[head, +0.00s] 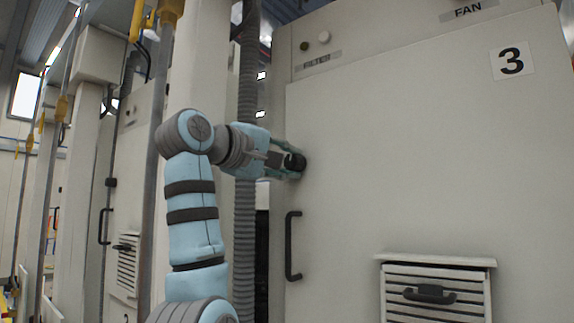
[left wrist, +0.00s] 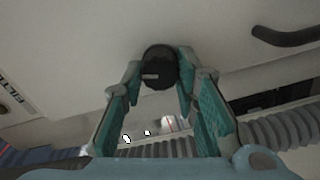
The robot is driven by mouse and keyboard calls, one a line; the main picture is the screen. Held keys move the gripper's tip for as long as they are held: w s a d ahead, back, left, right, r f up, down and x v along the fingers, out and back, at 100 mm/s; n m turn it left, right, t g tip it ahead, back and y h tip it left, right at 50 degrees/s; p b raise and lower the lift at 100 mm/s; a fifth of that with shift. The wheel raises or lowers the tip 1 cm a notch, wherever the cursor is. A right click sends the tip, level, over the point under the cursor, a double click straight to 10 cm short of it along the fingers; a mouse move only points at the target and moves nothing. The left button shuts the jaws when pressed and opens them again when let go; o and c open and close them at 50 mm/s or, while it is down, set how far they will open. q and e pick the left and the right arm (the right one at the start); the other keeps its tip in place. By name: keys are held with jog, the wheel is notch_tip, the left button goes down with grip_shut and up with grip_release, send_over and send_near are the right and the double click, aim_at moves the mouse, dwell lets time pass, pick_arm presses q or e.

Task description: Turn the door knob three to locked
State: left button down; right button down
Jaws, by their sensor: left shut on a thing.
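The black round door knob (head: 297,162) sits on the left edge of the cream cabinet door (head: 400,170) marked 3. My left gripper (head: 286,164) is at the knob with its fingers around it. In the left wrist view the knob (left wrist: 160,68) lies between the two teal fingertips of my left gripper (left wrist: 158,80), which are shut on it. A light mark shows on the knob's face there. In the head view the fingers partly hide the knob. My right gripper is in neither view.
A black door handle (head: 292,246) is below the knob. A louvred vent (head: 435,290) with a black handle is low on the door. A grey corrugated hose (head: 245,230) runs vertically left of the door, behind my left arm. A similar cabinet stands further left.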

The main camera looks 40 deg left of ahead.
pick_arm(q)
jog(key=shift+n+b, duration=0.45)
jog(key=shift+n, duration=1.35)
jog(key=c, duration=1.5)
grip_release()
jog(key=shift+o, duration=1.3)
jog(key=shift+w, duration=0.15)
jog(key=s, duration=0.7)
jog(key=shift+s, duration=0.35)
jog(key=shift+w+d+f, duration=0.1)
jog(key=shift+w, duration=0.1)
